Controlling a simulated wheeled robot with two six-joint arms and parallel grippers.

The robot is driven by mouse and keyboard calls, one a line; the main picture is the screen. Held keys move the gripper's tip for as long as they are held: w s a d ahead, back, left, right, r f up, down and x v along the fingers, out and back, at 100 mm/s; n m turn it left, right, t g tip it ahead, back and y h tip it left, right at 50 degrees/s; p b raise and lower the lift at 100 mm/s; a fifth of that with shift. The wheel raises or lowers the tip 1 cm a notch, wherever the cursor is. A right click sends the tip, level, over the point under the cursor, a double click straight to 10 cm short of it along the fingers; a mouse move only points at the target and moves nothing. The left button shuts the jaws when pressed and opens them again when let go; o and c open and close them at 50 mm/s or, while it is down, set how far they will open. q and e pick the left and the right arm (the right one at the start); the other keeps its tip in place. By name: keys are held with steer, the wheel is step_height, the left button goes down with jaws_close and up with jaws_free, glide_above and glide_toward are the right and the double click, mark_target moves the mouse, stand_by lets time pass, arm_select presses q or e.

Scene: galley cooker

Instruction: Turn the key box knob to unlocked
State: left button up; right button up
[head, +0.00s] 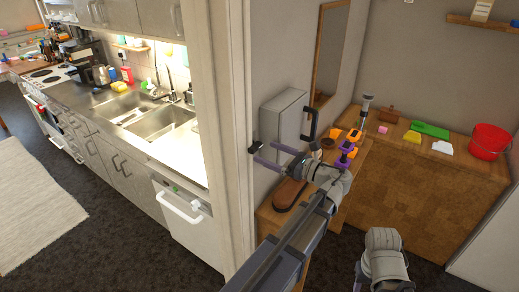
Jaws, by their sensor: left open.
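A grey box (284,117), which looks like the key box, is on the wall right of the door post, with a black handle (309,122) on its right side. A small black piece (254,147) shows at the post edge below left of the box; I cannot tell whether it is the knob. My left gripper (265,151) is open, its two purple fingers pointing left below the box, close to the black piece. Whether they touch it is unclear. My right arm is at the bottom right; a purple part of its gripper (357,285) shows at the bottom edge.
A wooden bench (425,185) at the right holds a red bucket (489,141), a green item (429,129) and other small things. A brown oval item (288,194) lies beneath my left gripper. The white door post (220,90) stands close left; the kitchen counter is beyond.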

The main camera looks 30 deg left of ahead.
mark_target(258, 149)
arm_select(q)
steer(key=shift+w+a, duration=0.15)
steer(key=shift+a, duration=1.9)
steer(key=c, duration=1.3)
